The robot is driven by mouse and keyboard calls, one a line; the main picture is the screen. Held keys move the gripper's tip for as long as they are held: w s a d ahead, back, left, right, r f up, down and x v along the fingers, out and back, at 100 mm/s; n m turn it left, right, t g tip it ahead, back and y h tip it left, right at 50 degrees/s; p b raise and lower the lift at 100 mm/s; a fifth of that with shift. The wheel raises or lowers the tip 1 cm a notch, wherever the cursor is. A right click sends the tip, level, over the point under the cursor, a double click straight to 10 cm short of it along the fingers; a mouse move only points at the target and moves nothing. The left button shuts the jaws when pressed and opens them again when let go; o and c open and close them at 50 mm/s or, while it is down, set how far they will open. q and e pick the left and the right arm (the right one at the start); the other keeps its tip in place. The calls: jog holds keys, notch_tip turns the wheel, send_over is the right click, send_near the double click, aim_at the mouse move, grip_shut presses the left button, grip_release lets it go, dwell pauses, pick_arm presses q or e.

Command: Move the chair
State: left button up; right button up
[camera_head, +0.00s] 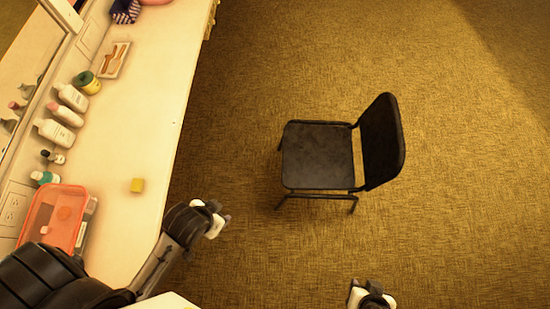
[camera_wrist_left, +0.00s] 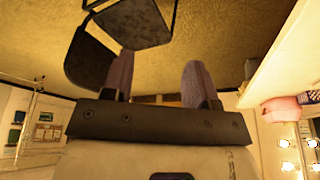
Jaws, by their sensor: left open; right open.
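The black chair (camera_head: 317,155) stands upright on the carpet in the head view, its backrest on the right side. It also shows upside down at the top left of the left wrist view (camera_wrist_left: 134,22). My left gripper (camera_head: 216,218) is beside the counter edge, left of and below the chair, apart from it. In the left wrist view its two fingers (camera_wrist_left: 158,76) are spread with nothing between them, and one overlaps the chair's backrest in the picture. My right gripper (camera_head: 371,296) is at the bottom edge, below the chair, partly cut off; it is open and touches nothing visible.
A long white counter (camera_head: 150,100) runs along the left, holding bottles (camera_head: 66,114), an orange basket (camera_head: 55,215), a small yellow block (camera_head: 137,185) and a tray (camera_head: 114,60). A mirror stands behind it. The carpet (camera_head: 450,230) around the chair is clear.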

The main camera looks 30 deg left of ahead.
pick_arm(q)
jog(key=w+d+f+n+t+h+b, duration=0.25)
jog(key=w+d+f+b, duration=0.2)
jog(key=f+b, duration=0.5)
jog(key=w+d+f+n+t+h+b, duration=0.1)
jog(key=w+d+f+t+h+b, duration=0.3)
jog(key=f+b, duration=0.6)
jog(key=w+d+f+n+t+h+b, duration=0.1)
jog(key=w+d+f+t+b, duration=0.3)
jog(key=f+b, duration=0.6)
jog(key=w+a+f+n+t+y+b, duration=0.1)
jog(key=w+a+f+n+y+b, duration=0.1)
jog(key=f+n+y+b, duration=0.3)
jog(key=w+a+f+n+t+y+b, duration=0.2)
jog(key=w+f+n+y+b, duration=0.2)
jog(key=f+n+b, duration=0.8)
notch_tip(320, 180, down, 11)
jog(key=y+b, duration=0.2)
jog(key=b, duration=0.9)
jog(key=shift+w+n, duration=0.15)
jog(key=shift+n, duration=0.2)
jog(key=shift+w+r, duration=0.1)
jog(key=shift+r, duration=0.05)
